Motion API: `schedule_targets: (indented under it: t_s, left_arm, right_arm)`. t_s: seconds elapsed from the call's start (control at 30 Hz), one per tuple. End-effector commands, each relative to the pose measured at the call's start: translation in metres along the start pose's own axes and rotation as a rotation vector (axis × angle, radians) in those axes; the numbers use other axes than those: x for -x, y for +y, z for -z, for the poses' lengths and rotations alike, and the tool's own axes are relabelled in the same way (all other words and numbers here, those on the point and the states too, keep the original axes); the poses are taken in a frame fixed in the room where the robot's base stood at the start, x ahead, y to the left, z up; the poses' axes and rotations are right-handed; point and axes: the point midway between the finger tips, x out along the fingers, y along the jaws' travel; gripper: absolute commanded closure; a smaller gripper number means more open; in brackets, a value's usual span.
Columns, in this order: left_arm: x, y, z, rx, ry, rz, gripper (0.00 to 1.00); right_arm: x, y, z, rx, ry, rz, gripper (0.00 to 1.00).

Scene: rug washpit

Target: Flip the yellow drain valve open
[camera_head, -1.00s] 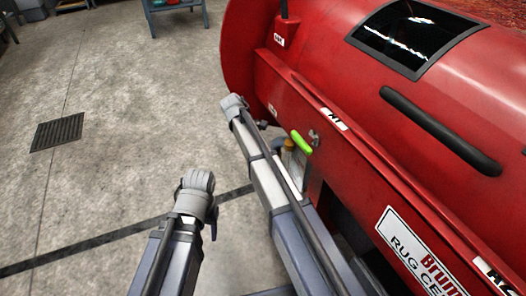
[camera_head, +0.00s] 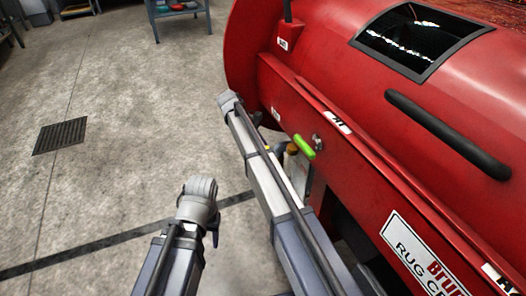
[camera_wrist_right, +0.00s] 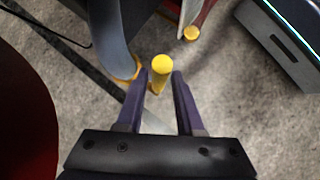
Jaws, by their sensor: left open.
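In the right wrist view, a yellow cylinder-shaped handle (camera_wrist_right: 161,66), which looks like the drain valve's, stands between the fingers of my right gripper (camera_wrist_right: 161,82). The fingers are apart, one on each side, with floor showing between; I cannot tell whether either touches the handle. In the head view, a small yellow spot (camera_head: 267,148) shows beside my right arm; the valve is otherwise hidden there. My right gripper is hidden behind its arm in the head view. My left gripper (camera_head: 214,237) shows only as a dark tip below the grey wrist, over bare floor, open and empty.
The red rug centrifuge (camera_head: 375,150) fills the right side, with a green handle (camera_head: 304,147) and a bottle with an orange cap (camera_head: 291,149) nearby. A floor grate (camera_head: 60,137) lies at left. A blue table (camera_head: 178,12) stands at the back.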

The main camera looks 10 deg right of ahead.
Motion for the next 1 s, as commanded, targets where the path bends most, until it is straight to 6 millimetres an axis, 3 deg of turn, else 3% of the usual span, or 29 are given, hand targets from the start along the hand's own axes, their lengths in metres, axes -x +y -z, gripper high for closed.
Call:
schedule_targets:
  t_s: [0.43,0.83,1.0]
  left_arm:
    - [0.009,-0.001,-0.001,0.0,0.0,0.0,0.45]
    - [0.054,-0.005,-0.003,-0.005,-0.002,0.0,0.45]
    - [0.064,-0.006,-0.004,-0.009,-0.002,0.0,0.45]
  right_arm:
    - [0.01,0.001,-0.001,-0.001,0.0,-0.001,0.63]
    - [0.065,0.001,-0.002,0.001,0.001,-0.001,0.63]
    - [0.079,0.001,-0.001,0.0,0.001,0.0,0.63]
